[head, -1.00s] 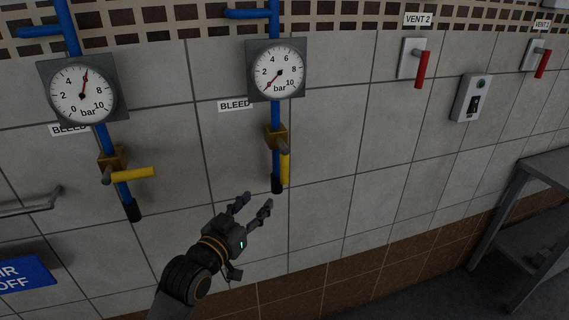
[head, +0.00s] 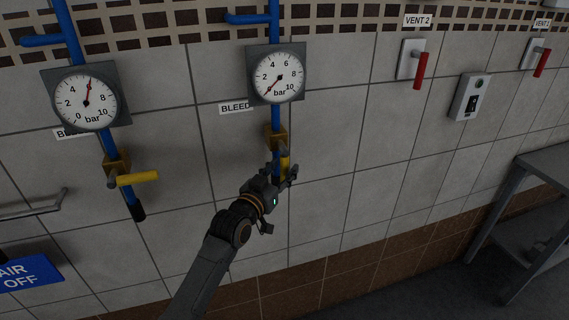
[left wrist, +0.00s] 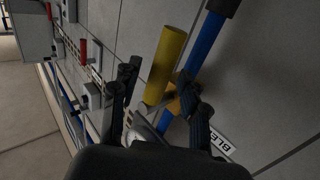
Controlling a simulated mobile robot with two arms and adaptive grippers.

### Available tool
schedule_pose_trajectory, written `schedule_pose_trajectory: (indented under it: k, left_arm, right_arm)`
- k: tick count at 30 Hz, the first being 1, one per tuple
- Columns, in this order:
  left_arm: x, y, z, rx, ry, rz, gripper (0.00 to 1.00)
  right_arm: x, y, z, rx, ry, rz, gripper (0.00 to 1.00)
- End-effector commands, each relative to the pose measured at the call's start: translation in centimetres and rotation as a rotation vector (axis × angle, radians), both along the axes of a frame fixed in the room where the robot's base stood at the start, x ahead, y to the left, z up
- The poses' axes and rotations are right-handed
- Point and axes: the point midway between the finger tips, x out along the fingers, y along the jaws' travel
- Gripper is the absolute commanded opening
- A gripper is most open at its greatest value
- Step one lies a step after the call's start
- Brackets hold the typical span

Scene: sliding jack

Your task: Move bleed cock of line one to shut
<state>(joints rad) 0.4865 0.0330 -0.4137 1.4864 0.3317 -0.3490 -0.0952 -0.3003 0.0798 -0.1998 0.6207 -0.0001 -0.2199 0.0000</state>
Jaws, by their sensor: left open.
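Two blue pipes each carry a bleed cock. The right-hand cock has a brass body (head: 276,136) and a yellow handle (head: 285,161) hanging down along its pipe. The left-hand cock has a yellow handle (head: 138,179) standing across its pipe. The line numbers on the bleed labels are not readable. My left gripper (head: 281,170) is open at the right-hand cock's handle, partly covering it. In the left wrist view that yellow handle (left wrist: 168,58) lies between the spread fingers of the left gripper (left wrist: 163,80); I cannot tell whether they touch it. My right gripper is not in view.
The gauge (head: 277,75) above the right-hand cock reads near zero; the left gauge (head: 87,98) reads about five. Red vent levers (head: 421,71) and a grey switch box (head: 471,97) are on the wall to the right. A metal table (head: 545,170) stands at the right.

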Motion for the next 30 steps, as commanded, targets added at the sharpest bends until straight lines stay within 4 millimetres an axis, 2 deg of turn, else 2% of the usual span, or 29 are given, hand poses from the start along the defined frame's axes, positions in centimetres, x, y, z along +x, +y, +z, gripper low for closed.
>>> schedule_pose_trajectory:
  k: [6,16,21,23,30]
  left_arm:
    - [1.25,-0.72,0.01,0.0,0.001,-0.001,0.44]
    - [1.41,-0.78,-0.03,0.0,0.0,0.0,0.44]
    - [1.4,-0.77,-0.03,0.0,0.0,0.0,0.1]
    - [1.41,-0.76,-0.03,0.0,0.0,0.0,0.0]
    - [1.41,-0.74,-0.06,0.0,0.0,0.0,0.0]
  right_arm:
    - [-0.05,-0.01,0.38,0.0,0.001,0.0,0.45]
    - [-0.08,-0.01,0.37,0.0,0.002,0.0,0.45]
    - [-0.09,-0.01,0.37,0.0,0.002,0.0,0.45]
    - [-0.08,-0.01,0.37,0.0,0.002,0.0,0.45]
    - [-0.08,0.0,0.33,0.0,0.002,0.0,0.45]
